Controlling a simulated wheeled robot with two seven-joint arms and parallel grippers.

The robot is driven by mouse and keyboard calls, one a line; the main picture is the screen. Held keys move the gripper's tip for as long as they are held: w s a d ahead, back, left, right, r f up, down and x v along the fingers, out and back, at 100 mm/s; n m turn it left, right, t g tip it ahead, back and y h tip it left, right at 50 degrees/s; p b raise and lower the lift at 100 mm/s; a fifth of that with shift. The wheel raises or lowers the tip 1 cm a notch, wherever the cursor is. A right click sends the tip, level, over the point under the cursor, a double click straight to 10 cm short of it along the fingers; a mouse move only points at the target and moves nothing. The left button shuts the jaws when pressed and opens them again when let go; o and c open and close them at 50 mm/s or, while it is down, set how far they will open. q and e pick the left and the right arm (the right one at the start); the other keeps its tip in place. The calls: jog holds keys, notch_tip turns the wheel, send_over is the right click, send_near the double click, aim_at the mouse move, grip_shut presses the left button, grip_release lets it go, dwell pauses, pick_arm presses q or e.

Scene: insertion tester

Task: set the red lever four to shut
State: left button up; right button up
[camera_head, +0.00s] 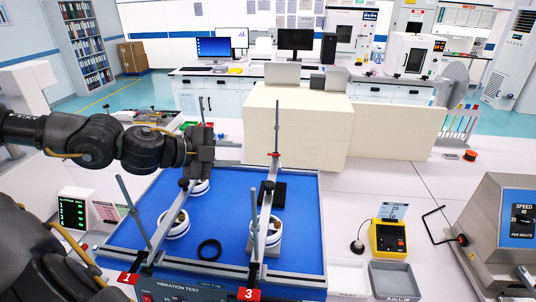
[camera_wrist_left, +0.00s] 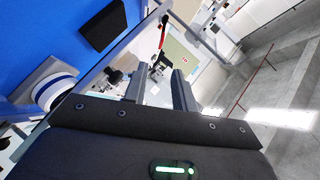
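I cannot clearly make out lever four itself. My left gripper (camera_head: 228,152) is near the far end of this rail, pointing right, and hides part of it. In the left wrist view its two fingers (camera_wrist_left: 159,92) are apart with nothing held between them. A small red part (camera_wrist_left: 163,30) shows beyond them; I cannot tell which lever it belongs to. My right gripper is out of view.
A second rail carries the number three plate (camera_head: 249,294) and a red part (camera_head: 275,154) at its far end. Upright rods stand on both rails. White round pieces (camera_head: 174,224) and a black ring (camera_head: 209,250) are on the blue table. A beige box (camera_head: 297,128) stands behind.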

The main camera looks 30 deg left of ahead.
pick_arm(q)
jog(key=p+x, duration=0.8)
jog(key=x, duration=0.2)
jog(key=shift+w, duration=0.3)
grip_shut()
